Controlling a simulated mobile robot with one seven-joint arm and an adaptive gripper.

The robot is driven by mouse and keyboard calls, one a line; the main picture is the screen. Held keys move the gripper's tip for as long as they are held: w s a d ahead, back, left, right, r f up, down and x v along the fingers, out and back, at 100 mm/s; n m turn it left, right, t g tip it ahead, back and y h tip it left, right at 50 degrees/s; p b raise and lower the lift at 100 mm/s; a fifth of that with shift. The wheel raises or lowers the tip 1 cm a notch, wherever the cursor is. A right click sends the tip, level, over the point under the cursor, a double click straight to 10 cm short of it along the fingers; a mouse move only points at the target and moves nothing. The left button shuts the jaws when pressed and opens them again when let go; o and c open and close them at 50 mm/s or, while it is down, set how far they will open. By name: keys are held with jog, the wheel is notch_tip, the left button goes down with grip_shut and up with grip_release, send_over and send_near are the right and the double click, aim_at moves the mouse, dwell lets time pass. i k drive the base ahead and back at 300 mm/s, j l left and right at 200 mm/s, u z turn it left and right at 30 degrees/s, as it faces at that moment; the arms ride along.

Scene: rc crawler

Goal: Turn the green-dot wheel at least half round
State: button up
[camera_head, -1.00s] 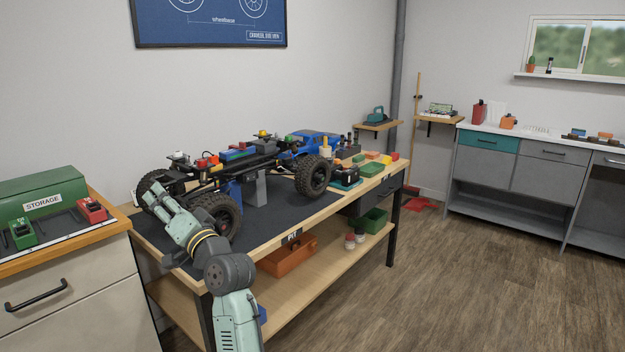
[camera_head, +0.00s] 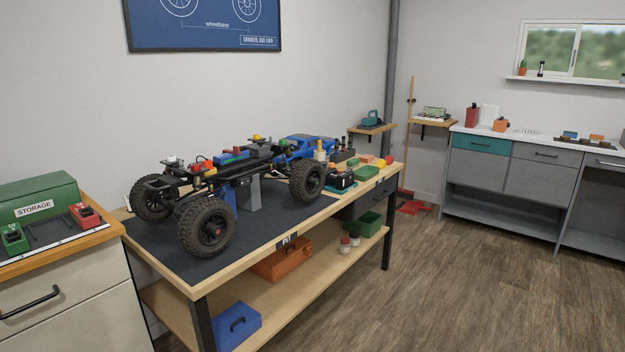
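The crawler chassis (camera_head: 232,172) stands on a dark mat (camera_head: 270,227) on the workbench, held on a stand (camera_head: 249,196). Its near left wheel (camera_head: 206,227) is in full view, with a small reddish mark at the hub. The near right wheel (camera_head: 307,180) faces me too. A far left wheel (camera_head: 149,200) is partly hidden behind the chassis. I cannot make out a green dot on any wheel. My gripper and arm are out of the picture.
A green storage box (camera_head: 38,207) and small red and green chargers stand on the left cabinet. Small trays and tools sit at the bench's right end. The floor at right is clear.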

aim_at(307, 178)
jog(key=i+l, duration=0.35)
jog(key=i, duration=0.15)
jog(key=i+l, duration=0.3)
jog(key=i, duration=0.2)
jog(key=i+l, duration=0.35)
jog(key=i, duration=0.15)
jog(key=i+l, duration=0.3)
jog(key=i, duration=0.2)
